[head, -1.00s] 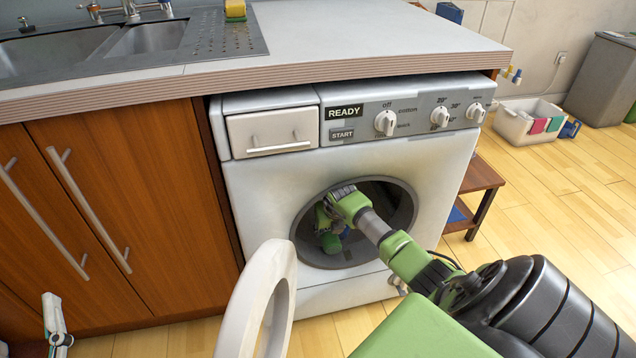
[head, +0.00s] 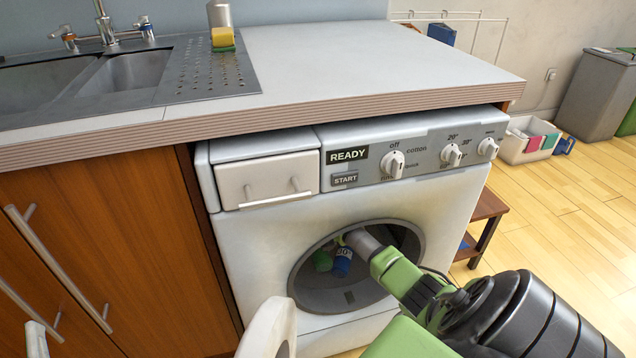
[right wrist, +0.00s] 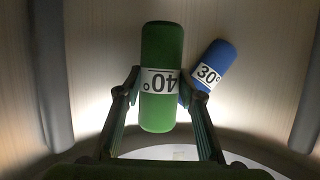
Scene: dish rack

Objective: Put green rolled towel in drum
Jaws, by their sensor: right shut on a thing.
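The green rolled towel (right wrist: 162,50), with a white 40° label, is between the two fingers of my right gripper (right wrist: 160,82) in the right wrist view. The gripper is shut on it. In the head view my right arm reaches through the round opening of the washing machine drum (head: 350,298); the gripper's fingers are hidden there. The green towel (head: 322,261) shows inside the drum, left of a blue rolled towel (head: 342,262). The blue towel, labelled 30°, also shows in the right wrist view (right wrist: 209,68). A pale part at the lower left of the head view may be my left gripper (head: 37,341); its fingers are unclear.
The washing machine's round door (head: 268,328) stands open at the left of the opening. A worktop (head: 370,60) with a sink is above the machine. Wooden cabinets (head: 100,230) stand at the left. A white basket (head: 525,145) is on the floor at the right.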

